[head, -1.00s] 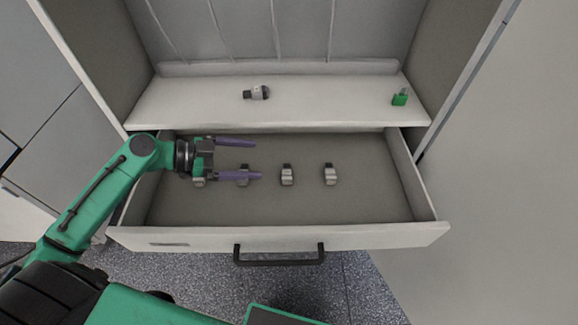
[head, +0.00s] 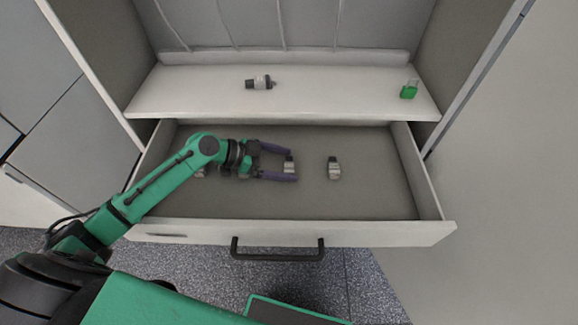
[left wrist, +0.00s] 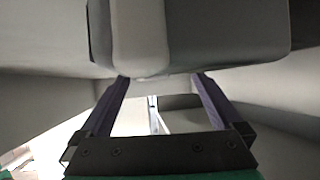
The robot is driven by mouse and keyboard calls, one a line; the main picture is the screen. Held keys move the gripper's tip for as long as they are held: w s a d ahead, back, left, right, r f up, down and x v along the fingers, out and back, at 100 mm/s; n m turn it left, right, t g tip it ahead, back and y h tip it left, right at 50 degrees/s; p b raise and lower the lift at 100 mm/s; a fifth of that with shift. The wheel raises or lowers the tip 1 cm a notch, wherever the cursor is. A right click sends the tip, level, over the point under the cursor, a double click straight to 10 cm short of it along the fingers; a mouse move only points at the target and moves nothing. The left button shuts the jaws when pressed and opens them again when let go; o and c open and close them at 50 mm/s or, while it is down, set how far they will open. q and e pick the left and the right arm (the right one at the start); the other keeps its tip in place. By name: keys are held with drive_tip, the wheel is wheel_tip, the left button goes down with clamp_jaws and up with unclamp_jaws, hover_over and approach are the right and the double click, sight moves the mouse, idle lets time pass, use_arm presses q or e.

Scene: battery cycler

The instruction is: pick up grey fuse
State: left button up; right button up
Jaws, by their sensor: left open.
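Small grey fuses with dark ends lie in the open drawer. One grey fuse (head: 289,166) lies between the two purple fingers of my left gripper (head: 291,164), which is open. I cannot tell whether the fingers touch it. Another grey fuse (head: 334,168) lies uncovered to the right. A further one (head: 199,172) shows partly at the left, behind my arm. In the left wrist view, a large, close grey body (left wrist: 215,35) fills the top, just past the open fingertips (left wrist: 162,80). My right gripper is not in view.
The drawer (head: 385,205) has raised walls and a black handle (head: 277,250) at its front. On the shelf (head: 330,95) behind it are a grey-and-black cylinder (head: 260,82) and a green piece (head: 410,89). The right part of the drawer is clear.

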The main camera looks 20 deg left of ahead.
use_arm(q)
drive_tip(key=c, duration=1.1)
drive_tip(key=shift+r, duration=0.1)
drive_tip(key=shift+r, duration=0.3)
drive_tip(key=s, duration=0.1)
drive_tip(key=s+r, duration=0.1)
drive_tip(key=s+d, duration=0.1)
drive_tip(key=s, duration=0.1)
drive_tip(key=shift+r, duration=0.15)
wheel_tip(320, 180, up, 13)
drive_tip(key=shift+w+f+p, duration=0.1)
drive_tip(key=shift+p, duration=0.3)
